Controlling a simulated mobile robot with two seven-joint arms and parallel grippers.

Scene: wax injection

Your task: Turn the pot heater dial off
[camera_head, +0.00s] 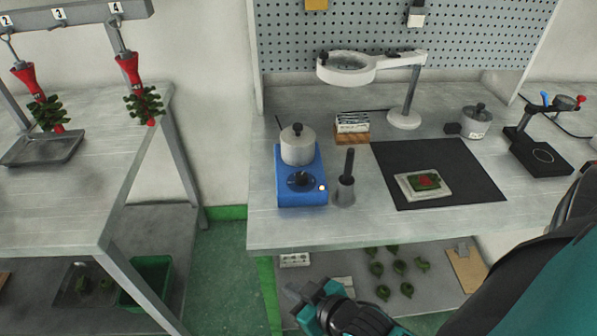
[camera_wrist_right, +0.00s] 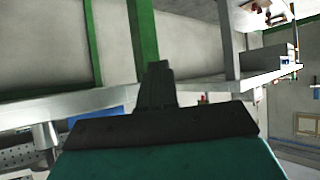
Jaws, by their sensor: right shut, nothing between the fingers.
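The blue pot heater (camera_head: 301,194) stands near the front left of the workbench. Its black dial (camera_head: 301,180) is on the front of its top, beside a small lit light (camera_head: 323,187). A lidded metal pot (camera_head: 298,146) sits on the heater behind the dial. My right gripper (camera_head: 292,291) is low, in front of the bench's front edge and well below the dial, touching nothing that I can see. In the right wrist view its fingers (camera_wrist_right: 157,72) are together and empty. My left gripper is not in view.
A grey holder with a dark handle (camera_head: 346,185) stands just right of the heater. A black mat (camera_head: 393,155) bears a tray with a red and green piece (camera_head: 424,183). A lamp magnifier (camera_head: 348,68) overhangs the bench. Green pieces (camera_head: 399,267) lie on the lower shelf.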

